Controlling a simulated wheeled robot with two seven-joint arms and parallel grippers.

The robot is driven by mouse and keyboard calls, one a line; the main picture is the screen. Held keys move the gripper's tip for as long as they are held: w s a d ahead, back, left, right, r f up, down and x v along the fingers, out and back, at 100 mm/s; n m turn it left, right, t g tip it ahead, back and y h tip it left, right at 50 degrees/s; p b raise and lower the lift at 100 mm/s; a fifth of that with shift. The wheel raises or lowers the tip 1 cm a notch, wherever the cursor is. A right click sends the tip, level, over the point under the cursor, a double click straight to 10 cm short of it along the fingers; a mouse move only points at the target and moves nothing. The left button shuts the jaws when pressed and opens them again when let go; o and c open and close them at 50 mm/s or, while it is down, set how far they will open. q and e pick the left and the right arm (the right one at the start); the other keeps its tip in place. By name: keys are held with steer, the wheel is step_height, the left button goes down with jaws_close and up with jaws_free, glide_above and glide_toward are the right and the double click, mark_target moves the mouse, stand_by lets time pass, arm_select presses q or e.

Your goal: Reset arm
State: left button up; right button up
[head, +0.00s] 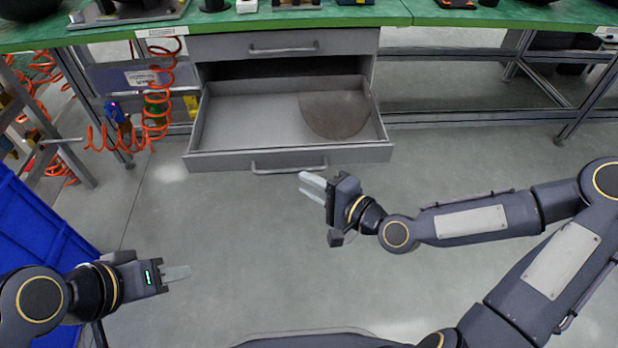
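My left gripper (178,273) is at the lower left, over the bare floor and right of the blue bin. Its fingers look close together and hold nothing I can see; I cannot tell whether a gap is between them. My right gripper (311,184) is in the middle, just in front of the open drawer's handle in the picture, pointing left. Its pale fingers lie close together, with nothing visible between them. My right arm reaches in from the right edge, bent at the elbow.
An open grey drawer (240,125) juts out under the green workbench (310,20), with a rounded brownish shape inside. A closed drawer (340,44) is above it. Orange coiled hoses (158,100) hang at the left. A blue bin (40,232) stands at the left edge. The middle floor is clear.

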steer(key=s+d+f+n+g+h, duration=0.45)
steer(key=s+d+n+h, duration=0.2)
steer(key=d, duration=0.35)
steer(key=s+d+r+n+g+h, duration=0.1)
steer(key=s+d+r, duration=0.2)
steer(key=s+r, duration=0.3)
steer(key=s+d+r+n+h, duration=0.1)
steer(key=s+d+r, duration=0.25)
steer(key=s, duration=0.35)
step_height(320, 180, up, 34)
steer(key=p, duration=3.3)
steer(key=shift+s+f+p, duration=0.2)
steer(key=shift+s+p, duration=0.15)
steer(key=shift+n+y, duration=0.25)
